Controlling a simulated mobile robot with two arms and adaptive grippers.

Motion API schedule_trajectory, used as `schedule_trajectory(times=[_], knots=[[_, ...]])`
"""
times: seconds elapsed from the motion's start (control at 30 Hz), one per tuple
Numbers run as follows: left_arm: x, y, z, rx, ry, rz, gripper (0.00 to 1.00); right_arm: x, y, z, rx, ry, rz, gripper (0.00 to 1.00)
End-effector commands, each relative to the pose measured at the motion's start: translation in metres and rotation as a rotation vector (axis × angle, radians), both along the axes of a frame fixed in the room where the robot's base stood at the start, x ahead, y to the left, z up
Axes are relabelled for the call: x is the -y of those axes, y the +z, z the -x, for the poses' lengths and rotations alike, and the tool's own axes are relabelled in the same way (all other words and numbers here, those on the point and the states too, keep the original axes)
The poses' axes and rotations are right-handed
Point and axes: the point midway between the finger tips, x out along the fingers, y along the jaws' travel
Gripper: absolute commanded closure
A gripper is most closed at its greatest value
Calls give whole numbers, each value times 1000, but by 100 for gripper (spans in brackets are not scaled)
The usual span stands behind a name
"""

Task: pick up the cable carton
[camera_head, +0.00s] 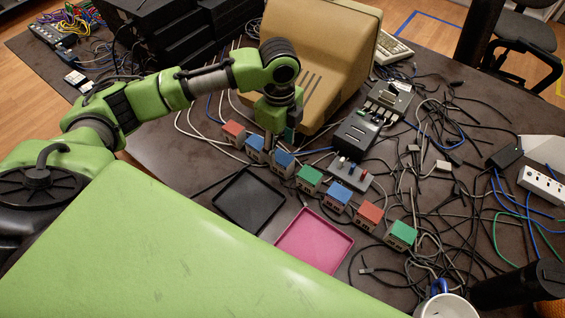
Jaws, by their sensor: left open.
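Several small grey cartons with coloured tops stand in a slanting row on the dark table. From the left they are a red carton (233,133), a blue carton (256,148), a second blue carton (283,163), a green carton (309,178), a third blue carton (337,197), a second red carton (368,215) and a second green carton (401,235). I cannot tell which is the cable carton. My left gripper (269,143) is open and points down by the two left blue cartons; its fingertips are small and partly hidden. My right gripper is out of view.
A black tray (249,201) and a pink tray (314,241) lie in front of the row. A beige monitor (335,35) stands just behind my gripper. Black devices (357,136) and tangled cables crowd the right. A white mug (447,306) stands at the front right.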

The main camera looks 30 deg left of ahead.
Motion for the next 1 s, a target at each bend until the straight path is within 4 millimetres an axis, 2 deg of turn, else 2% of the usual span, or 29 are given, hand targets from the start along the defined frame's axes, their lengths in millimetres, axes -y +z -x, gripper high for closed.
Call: schedule_trajectory(times=[0.17,0.3,0.5,0.77,0.8,0.93,0.97,1.0], knots=[[2,-11,1,-1,0,1,53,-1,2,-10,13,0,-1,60],[8,-30,6,-4,-1,0,53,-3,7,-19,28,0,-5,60],[9,-55,6,0,0,0,53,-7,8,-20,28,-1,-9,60],[9,-58,6,1,-1,-1,53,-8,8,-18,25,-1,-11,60],[9,-58,6,1,-1,-1,58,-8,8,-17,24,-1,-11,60],[9,-58,6,1,0,-1,92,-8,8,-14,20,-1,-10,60],[9,-58,6,1,0,-1,97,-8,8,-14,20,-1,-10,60],[9,-58,6,1,0,-1,97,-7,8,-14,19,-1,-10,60]])
